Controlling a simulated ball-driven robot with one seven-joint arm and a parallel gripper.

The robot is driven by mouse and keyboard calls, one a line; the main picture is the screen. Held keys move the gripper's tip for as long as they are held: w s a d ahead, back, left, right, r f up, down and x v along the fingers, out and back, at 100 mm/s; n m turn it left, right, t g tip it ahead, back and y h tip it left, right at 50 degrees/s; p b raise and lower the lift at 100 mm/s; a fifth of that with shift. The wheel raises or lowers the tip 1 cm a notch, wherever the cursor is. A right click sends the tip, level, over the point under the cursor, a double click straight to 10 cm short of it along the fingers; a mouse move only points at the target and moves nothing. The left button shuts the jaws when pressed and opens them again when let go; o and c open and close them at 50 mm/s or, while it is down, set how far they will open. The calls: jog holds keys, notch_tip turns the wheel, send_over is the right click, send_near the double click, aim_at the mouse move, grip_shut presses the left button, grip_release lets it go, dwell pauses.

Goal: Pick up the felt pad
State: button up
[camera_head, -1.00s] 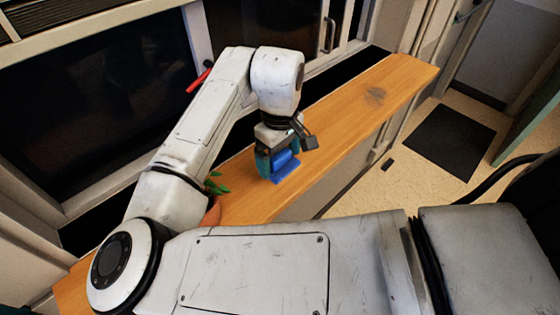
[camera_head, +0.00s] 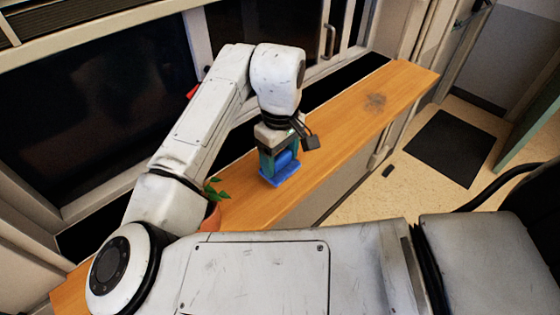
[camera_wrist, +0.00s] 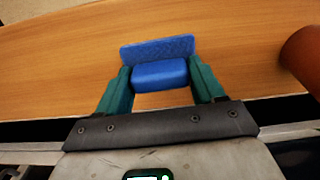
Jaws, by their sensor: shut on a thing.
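The felt pad (camera_head: 279,172) is blue, with a flat textured plate and a thicker rounded block. In the wrist view, the plate of the felt pad (camera_wrist: 158,48) shows beyond the fingertips and the block sits between the two teal fingers. My gripper (camera_head: 279,160) points down over the wooden counter and is shut on the block. In the wrist view my gripper (camera_wrist: 160,74) has a finger against each side of it. I cannot tell whether the pad's underside touches the counter. The fingers partly hide the pad in the head view.
The long wooden counter (camera_head: 345,125) is clear to the right of the pad, apart from a dark smudge. A potted plant (camera_head: 212,212) stands close to my arm on the left; its pot (camera_wrist: 304,58) also shows in the wrist view. Windows run behind. A dark mat (camera_head: 452,148) lies on the floor.

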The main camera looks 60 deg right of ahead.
jog(key=s+a+r+b, duration=0.1)
jog(key=s+a+r, duration=0.1)
jog(key=a+r, duration=0.3)
jog(key=s+a+r+b, duration=0.1)
jog(key=s+a+r, duration=0.1)
jog(key=a+r, duration=0.4)
jog(key=shift+s+a+r, duration=0.25)
jog(key=shift+s+a, duration=0.05)
jog(key=shift+a, duration=0.85)
jog(key=o, duration=0.7)
jog(key=shift+c, duration=0.2)
jog(key=c, duration=0.5)
jog(key=shift+o, duration=0.2)
